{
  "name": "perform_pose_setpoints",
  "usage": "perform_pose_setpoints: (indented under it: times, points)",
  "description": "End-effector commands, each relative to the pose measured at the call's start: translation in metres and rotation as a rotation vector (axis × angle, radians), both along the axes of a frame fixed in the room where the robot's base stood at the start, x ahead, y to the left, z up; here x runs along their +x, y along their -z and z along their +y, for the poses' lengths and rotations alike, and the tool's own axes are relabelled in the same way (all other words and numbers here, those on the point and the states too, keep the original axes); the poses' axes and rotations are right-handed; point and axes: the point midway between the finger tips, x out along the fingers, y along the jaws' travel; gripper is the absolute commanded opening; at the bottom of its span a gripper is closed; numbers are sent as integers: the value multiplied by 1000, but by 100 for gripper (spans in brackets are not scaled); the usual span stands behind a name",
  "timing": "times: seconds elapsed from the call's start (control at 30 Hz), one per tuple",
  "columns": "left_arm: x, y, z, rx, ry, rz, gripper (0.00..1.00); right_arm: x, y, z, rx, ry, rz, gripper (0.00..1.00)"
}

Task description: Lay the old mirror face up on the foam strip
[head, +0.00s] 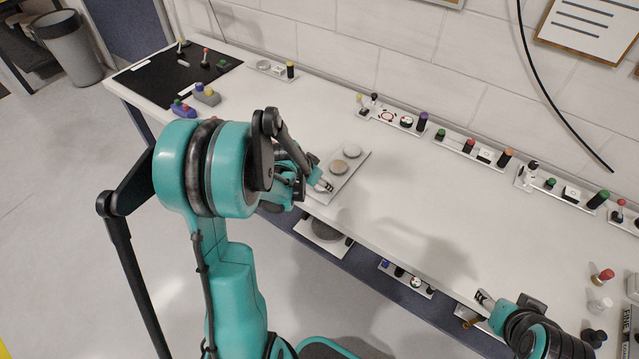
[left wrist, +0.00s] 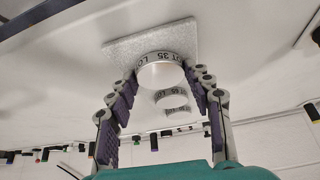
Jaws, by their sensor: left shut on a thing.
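A pale foam strip (head: 318,197) lies on the white bench near its front edge. Two round discs show on or over it in the head view: a tan one (head: 338,166) and a pale grey one (head: 352,151). My left gripper (head: 326,186) is at the tan disc. In the left wrist view, my left gripper (left wrist: 162,76) is shut on the old mirror (left wrist: 160,75), a round disc with "LOT 35" lettering on its rim, close to the strip (left wrist: 125,50). A second lettered round shape (left wrist: 172,102) shows beyond it. My right gripper (head: 478,306) is at the bench's front edge; its opening is unclear.
Trays of small parts (head: 400,121) line the wall side of the bench. A black mat (head: 150,75) with small parts lies at the far left. Trays also show below the front edge, one with a dark disc (head: 326,230). The bench's middle (head: 440,195) is clear.

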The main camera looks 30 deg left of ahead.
Motion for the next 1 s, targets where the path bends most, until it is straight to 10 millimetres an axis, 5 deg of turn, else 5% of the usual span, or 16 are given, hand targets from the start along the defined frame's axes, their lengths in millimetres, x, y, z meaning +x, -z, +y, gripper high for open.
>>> perform_pose_setpoints:
  times: [0.2,0.23,0.3,0.67,1.0]
  points:
    - [0,4,0,0,0,0,19,0,4,0,0,0,0,50]
    - [0,3,0,0,0,0,59,0,3,0,0,0,0,50]
    - [0,2,0,0,0,0,71,0,2,0,0,0,0,50]
    - [0,-1,0,0,0,0,71,0,-1,0,0,0,0,50]
    - [-32,-60,5,0,-2,0,71,0,-30,0,0,0,0,50]
